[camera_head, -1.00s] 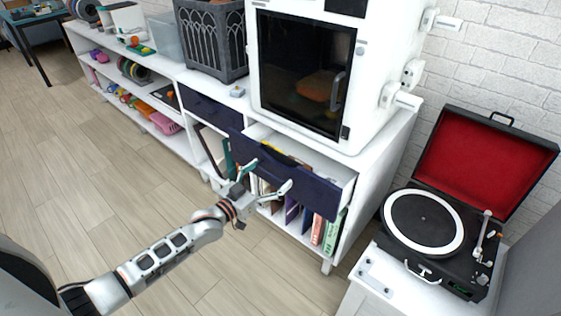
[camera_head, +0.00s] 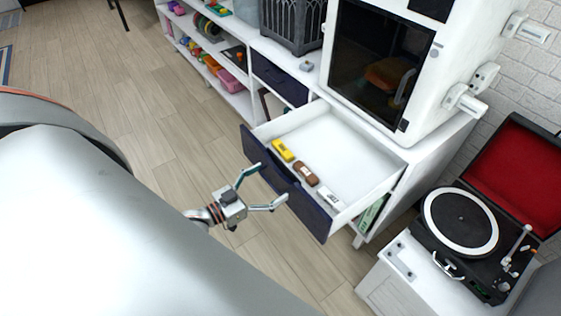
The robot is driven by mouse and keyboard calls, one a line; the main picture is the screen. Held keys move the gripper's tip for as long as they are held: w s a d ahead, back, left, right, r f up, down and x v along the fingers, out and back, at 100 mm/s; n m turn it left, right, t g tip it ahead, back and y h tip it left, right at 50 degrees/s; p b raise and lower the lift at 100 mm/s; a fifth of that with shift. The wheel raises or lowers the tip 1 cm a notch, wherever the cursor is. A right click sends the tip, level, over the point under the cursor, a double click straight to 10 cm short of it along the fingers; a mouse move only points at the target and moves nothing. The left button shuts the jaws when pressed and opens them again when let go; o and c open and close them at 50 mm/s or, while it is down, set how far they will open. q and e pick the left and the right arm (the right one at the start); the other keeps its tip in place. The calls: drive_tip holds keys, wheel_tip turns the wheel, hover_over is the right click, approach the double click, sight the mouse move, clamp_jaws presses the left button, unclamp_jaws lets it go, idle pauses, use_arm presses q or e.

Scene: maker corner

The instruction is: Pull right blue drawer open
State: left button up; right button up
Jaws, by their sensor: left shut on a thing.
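The right blue drawer (camera_head: 312,217) stands far out of the white cabinet, under the white machine. Its white inside is in plain view. In it, near the front, lie a yellow item (camera_head: 283,150), a brown item (camera_head: 306,173) and a white item (camera_head: 330,198). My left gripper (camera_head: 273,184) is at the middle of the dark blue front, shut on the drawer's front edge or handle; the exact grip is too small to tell. The left blue drawer (camera_head: 280,81) is closed. My right gripper is not in view.
The white machine (camera_head: 385,70) with a dark door stands on the cabinet. A record player (camera_head: 462,222) with a red-lined lid sits on a white stand at right. Open wooden floor (camera_head: 150,110) lies in front of the cabinet. My own arm fills the lower left.

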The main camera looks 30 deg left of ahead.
use_arm(q)
drive_tip(key=shift+s+f, duration=0.1)
drive_tip(key=shift+s, duration=0.6)
drive_tip(key=o, duration=1.3)
drive_tip(key=shift+a, duration=0.1)
drive_tip(key=v, duration=1.2)
drive_tip(key=shift+w+d+f+g+y, duration=0.1)
drive_tip(key=shift+d+f+g+y, duration=0.75)
drive_tip(key=shift+d, duration=2.2)
drive_tip(key=shift+s+d+f+g+y, duration=0.1)
drive_tip(key=shift+d+f+g+y, duration=0.2)
drive_tip(key=shift+d+f+g, duration=1.85)
drive_tip(key=shift+w+d+f+g+y, duration=0.1)
drive_tip(key=shift+d+f+y, duration=0.35)
drive_tip(key=shift+d, duration=3.45)
